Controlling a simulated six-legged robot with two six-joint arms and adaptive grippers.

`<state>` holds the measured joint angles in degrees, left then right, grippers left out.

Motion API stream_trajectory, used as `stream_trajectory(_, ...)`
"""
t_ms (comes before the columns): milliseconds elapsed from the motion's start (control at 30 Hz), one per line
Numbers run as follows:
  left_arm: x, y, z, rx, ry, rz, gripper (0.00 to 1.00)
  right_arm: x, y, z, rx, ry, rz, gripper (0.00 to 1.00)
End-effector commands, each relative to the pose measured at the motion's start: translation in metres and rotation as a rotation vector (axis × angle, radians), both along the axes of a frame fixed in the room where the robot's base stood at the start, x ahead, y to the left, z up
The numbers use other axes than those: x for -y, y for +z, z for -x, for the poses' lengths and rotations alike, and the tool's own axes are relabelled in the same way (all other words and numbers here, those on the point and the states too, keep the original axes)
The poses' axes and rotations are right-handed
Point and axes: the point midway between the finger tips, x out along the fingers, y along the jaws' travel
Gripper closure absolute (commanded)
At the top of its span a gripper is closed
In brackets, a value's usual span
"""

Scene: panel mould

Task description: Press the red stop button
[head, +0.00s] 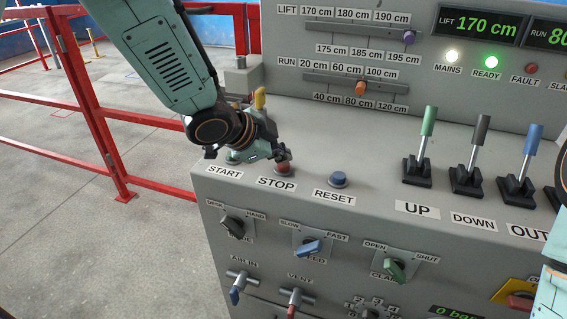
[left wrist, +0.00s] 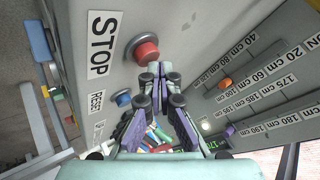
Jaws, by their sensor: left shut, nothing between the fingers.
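The red stop button (head: 283,169) sits on the grey console's sloped desk, above the STOP label (head: 277,183). In the head view its top is partly hidden by my left gripper (head: 282,154), whose fingertips are right over it. The left gripper is shut and empty. In the left wrist view the red button (left wrist: 145,52) shows almost whole beside the STOP label, and the shut fingertips (left wrist: 154,72) are very close to its edge. I cannot tell whether they touch it. My right gripper is not in view.
The green start button (head: 233,157) is left of stop, partly behind my gripper; the blue reset button (head: 338,179) is to its right. A yellow-topped control (head: 260,98) stands behind the gripper. Levers (head: 427,140) stand farther right. Red railings (head: 95,120) stand at the left.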

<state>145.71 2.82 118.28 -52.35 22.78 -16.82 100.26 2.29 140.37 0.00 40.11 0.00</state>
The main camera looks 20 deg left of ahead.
Motion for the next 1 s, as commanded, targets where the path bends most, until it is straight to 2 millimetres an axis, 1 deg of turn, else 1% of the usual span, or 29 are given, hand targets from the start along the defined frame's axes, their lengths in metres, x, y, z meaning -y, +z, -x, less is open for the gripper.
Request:
stream_trajectory(767,-0.0001,-0.0092,0.0004,-0.002,0.001,0.0,1.0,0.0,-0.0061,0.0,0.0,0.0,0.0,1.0)
stream_trajectory(1000,-0.0001,-0.0092,0.0005,-0.003,0.001,-0.001,1.0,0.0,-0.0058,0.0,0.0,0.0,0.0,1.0)
